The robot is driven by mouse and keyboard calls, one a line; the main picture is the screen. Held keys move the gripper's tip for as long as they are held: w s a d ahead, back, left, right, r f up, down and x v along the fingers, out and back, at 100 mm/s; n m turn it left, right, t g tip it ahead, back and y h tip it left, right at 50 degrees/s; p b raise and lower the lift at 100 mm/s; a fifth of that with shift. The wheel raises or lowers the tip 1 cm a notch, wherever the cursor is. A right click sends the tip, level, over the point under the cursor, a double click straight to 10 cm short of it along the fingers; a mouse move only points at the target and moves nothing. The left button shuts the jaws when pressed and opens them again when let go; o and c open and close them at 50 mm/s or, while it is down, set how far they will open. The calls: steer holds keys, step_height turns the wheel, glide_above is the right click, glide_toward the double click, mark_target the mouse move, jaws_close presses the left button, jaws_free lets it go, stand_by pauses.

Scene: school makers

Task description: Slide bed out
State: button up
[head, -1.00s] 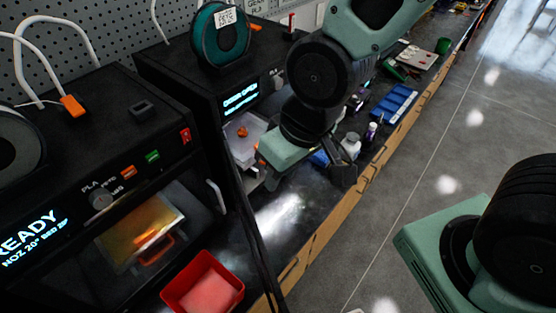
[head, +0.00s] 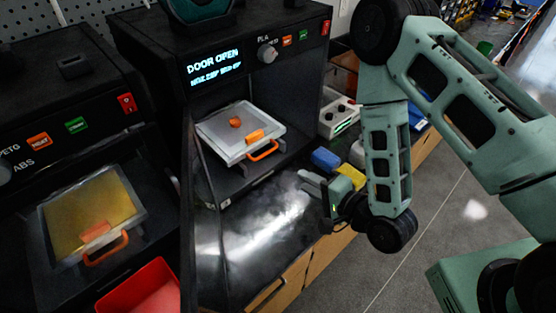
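The print bed (head: 228,122) is a pale metal plate with an orange handle (head: 264,151) at its front. It sits inside the open printer (head: 190,68), whose display reads DOOR OPEN. A small orange printed piece (head: 235,122) lies on the bed. My gripper (head: 308,188) is to the right of and lower than the handle in the picture, apart from it, with its tip pointing left. I see nothing held in it. Its fingers are seen edge-on, and the gap between them cannot be made out.
A second printer (head: 75,120) at the left has its own bed (head: 88,212) behind its front window. A red bin (head: 142,290) stands in front of it. The dark bench top (head: 250,245) is clear before the open printer. A yellow item (head: 352,176) and a blue item (head: 325,158) are near my gripper.

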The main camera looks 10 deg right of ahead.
steer(key=d+b+x, duration=0.1)
steer(key=b+x, duration=0.6)
steer(key=b, duration=0.6)
steer(key=shift+w+a+f+m+t, duration=0.3)
steer(key=shift+w+f+m, duration=0.15)
steer(key=shift+w, duration=0.1)
steer(key=b, duration=0.4)
steer(key=shift+w+a+b, duration=0.15)
steer(key=shift+b, duration=0.15)
steer(key=p+x, duration=0.1)
steer(key=x, duration=0.7)
steer(key=shift+w+a+r, duration=0.1)
steer(key=shift+w+a, duration=0.05)
steer(key=shift+w, duration=0.15)
jaws_close()
